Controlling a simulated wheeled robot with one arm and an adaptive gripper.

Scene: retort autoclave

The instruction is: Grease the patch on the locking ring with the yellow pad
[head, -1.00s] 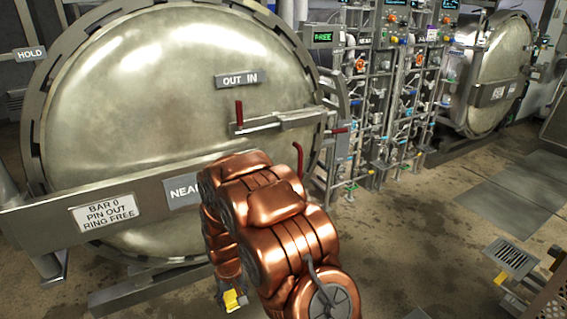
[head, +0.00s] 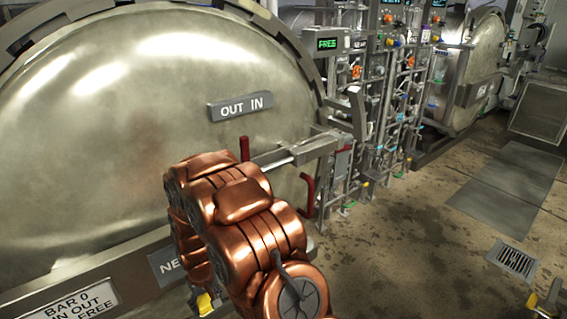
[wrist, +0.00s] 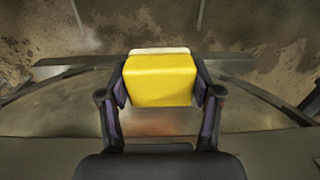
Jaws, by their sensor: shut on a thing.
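The yellow pad (wrist: 160,82), a block with a pale far edge, is held between the two dark fingers of my gripper (wrist: 160,92) in the wrist view. In the head view, the pad (head: 205,303) is a small yellow spot low in front of the big door, partly hidden by my copper arm. The locking ring (head: 312,68) is the dark notched rim around the big domed metal door (head: 120,120). I cannot make out the patch on the ring. A blurred reddish area shows on the metal below the pad in the wrist view; I cannot tell whether it is a reflection.
A red-handled pin bar (head: 300,150) sticks out at the door's right side. A plate reading "OUT IN" (head: 240,106) is on the door. A valve rack (head: 390,100) stands to the right, with a second vessel (head: 475,75) behind. Stained floor (head: 420,240) lies open at right.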

